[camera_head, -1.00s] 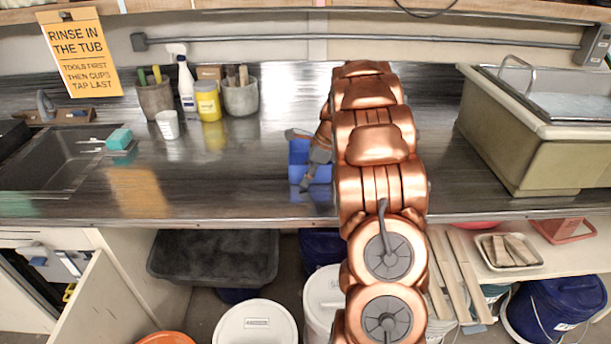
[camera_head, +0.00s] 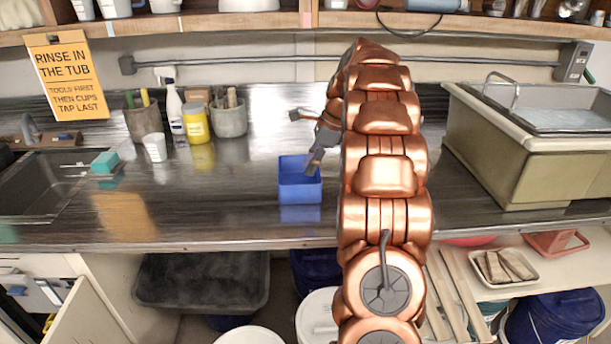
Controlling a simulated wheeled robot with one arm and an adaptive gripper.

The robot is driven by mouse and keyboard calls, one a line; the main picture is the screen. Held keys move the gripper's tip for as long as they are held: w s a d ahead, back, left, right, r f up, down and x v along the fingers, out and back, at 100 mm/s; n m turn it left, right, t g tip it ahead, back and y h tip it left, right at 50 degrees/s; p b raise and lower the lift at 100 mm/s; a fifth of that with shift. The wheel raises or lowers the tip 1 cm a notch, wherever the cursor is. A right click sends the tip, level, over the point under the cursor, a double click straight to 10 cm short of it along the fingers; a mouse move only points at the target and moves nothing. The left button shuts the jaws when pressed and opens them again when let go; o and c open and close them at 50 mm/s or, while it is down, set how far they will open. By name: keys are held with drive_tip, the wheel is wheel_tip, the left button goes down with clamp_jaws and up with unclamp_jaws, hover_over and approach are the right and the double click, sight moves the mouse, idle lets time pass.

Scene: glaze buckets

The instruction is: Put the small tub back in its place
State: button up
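The small tub is a blue, square, open-topped container (camera_head: 298,188). It stands upright on the dark steel counter (camera_head: 250,222), near the middle, with its reflection below it. My gripper (camera_head: 304,144) is behind and above the tub, at the left side of my copper arm. Its fingers are spread apart: one points left, the other points down. The lower fingertip overlaps the tub's right rear rim in the picture; I cannot tell whether it touches. Nothing shows between the fingers. My arm hides the counter to the right of the tub.
To the left stand a spray bottle (camera_head: 174,108), yellow jar (camera_head: 196,125), white cup (camera_head: 154,147) and tool pots (camera_head: 230,119). A sink (camera_head: 40,185) is at far left, a large beige basin (camera_head: 540,150) at right. The counter left of the tub is clear.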

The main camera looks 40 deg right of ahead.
drive_tip(key=s+a+n+g, duration=0.1)
drive_tip(key=s+a+n, duration=0.3)
drive_tip(key=a, duration=0.4)
drive_tip(key=s+a+n+g+h, duration=0.1)
drive_tip(key=s+a+n, duration=0.3)
drive_tip(key=a, duration=0.4)
drive_tip(key=s+a+n+g, duration=0.1)
drive_tip(key=s+a+n, duration=0.3)
drive_tip(key=a, duration=0.4)
drive_tip(key=s+a+f+n+g+h, duration=0.1)
drive_tip(key=s+a+f+n, duration=0.1)
drive_tip(key=s+a+n, duration=0.4)
drive_tip(key=s, duration=0.4)
drive_tip(key=shift+a, duration=0.25)
drive_tip(key=shift+o, duration=0.2)
drive_tip(key=s+a+f+n, duration=0.1)
drive_tip(key=s+f+n, duration=0.1)
drive_tip(key=s, duration=0.3)
drive_tip(key=s+a+f+n+h, duration=0.1)
drive_tip(key=s+f+n, duration=0.1)
drive_tip(key=s+n, duration=0.3)
drive_tip(key=shift+s+a+f+g, duration=0.15)
drive_tip(key=shift+s+a+g, duration=0.15)
drive_tip(key=shift+s, duration=0.35)
drive_tip(key=shift+a+n, duration=0.15)
drive_tip(key=shift+n, duration=0.15)
